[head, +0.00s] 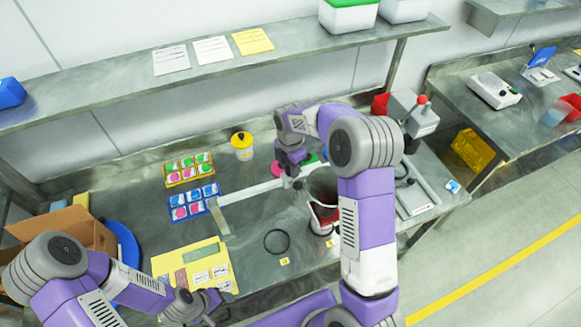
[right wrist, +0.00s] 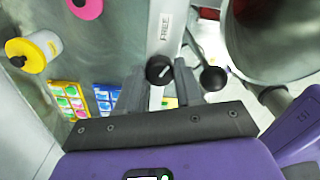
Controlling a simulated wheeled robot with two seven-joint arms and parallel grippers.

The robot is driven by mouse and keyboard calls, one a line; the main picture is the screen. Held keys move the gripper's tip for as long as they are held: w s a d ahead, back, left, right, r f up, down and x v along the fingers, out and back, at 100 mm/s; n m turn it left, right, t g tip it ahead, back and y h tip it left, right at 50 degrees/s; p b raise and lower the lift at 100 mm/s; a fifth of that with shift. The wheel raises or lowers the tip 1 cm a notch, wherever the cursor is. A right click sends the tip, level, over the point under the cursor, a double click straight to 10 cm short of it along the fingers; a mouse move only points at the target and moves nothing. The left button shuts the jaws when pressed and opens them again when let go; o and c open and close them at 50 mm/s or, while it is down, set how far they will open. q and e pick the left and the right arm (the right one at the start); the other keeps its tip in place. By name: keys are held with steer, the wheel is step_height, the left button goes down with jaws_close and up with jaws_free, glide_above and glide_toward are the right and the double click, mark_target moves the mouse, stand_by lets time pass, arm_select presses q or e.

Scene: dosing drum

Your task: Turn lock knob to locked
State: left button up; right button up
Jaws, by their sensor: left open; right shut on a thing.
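The lock knob (right wrist: 158,70) is small, round and black, with a short pale mark on its face. It sits on a pale grey bar (right wrist: 168,42) printed with the word FREE. My right gripper (right wrist: 158,80) is shut on the knob, one finger on each side. In the head view my right gripper (head: 289,166) is at the bar's far end, and the knob cannot be made out there. The steel drum (right wrist: 280,35) is right of the bar, with a black ball-ended lever (right wrist: 212,78) near it. My left gripper (head: 207,303) is open at the front left, by the yellow sheet.
A yellow tray (head: 188,170) and a blue tray (head: 195,203) hold coloured pieces. A cardboard box (head: 65,226) is at left, a grey machine (head: 412,115) at right.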

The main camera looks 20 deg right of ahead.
steer(key=m+b, duration=0.1)
steer(key=m, duration=0.5)
steer(key=shift+w+r, duration=0.1)
steer(key=m, duration=0.6)
steer(key=shift+m, duration=0.3)
stand_by(0.3)
steer(key=o, duration=1)
steer(key=shift+o, duration=0.2)
steer(key=shift+b, duration=0.3)
step_height(320, 180, up, 8)
steer(key=shift+f, duration=0.2)
steer(key=shift+f, duration=0.1)
